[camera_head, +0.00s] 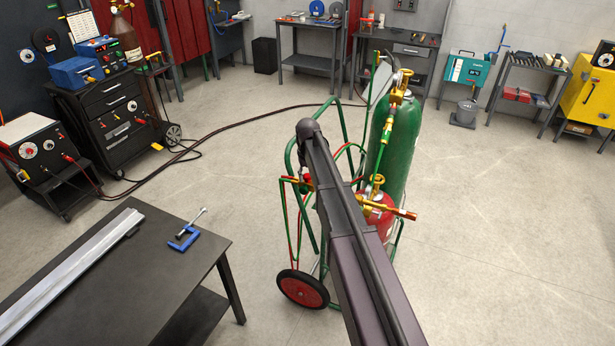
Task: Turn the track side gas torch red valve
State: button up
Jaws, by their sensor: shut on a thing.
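A green gas cylinder (398,143) and a shorter red cylinder (378,222) stand on a green wheeled cart (288,160). Brass regulators and valves (400,85) sit on top of the green cylinder, and brass fittings (377,187) on the red one. Red and green hoses (293,225) hang at the cart's left side. A small red part with brass fittings (307,182) shows there, just left of my arm; I cannot tell if it is the torch's red valve. My dark arm crosses in front of the cart. My gripper's fingers cannot be made out.
A dark table (170,270) with a metal bar (75,262) and a blue clamp (184,239) stands at lower left. A black tool cabinet (115,110) is behind it. A dark cable (225,127) crosses the floor. The floor right of the cart is clear.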

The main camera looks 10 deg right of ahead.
jog(key=m, duration=0.4)
jog(key=shift+m, duration=0.4)
jog(key=o, duration=1.2)
jog(key=shift+c, duration=0.2)
jog(key=shift+n, duration=0.3)
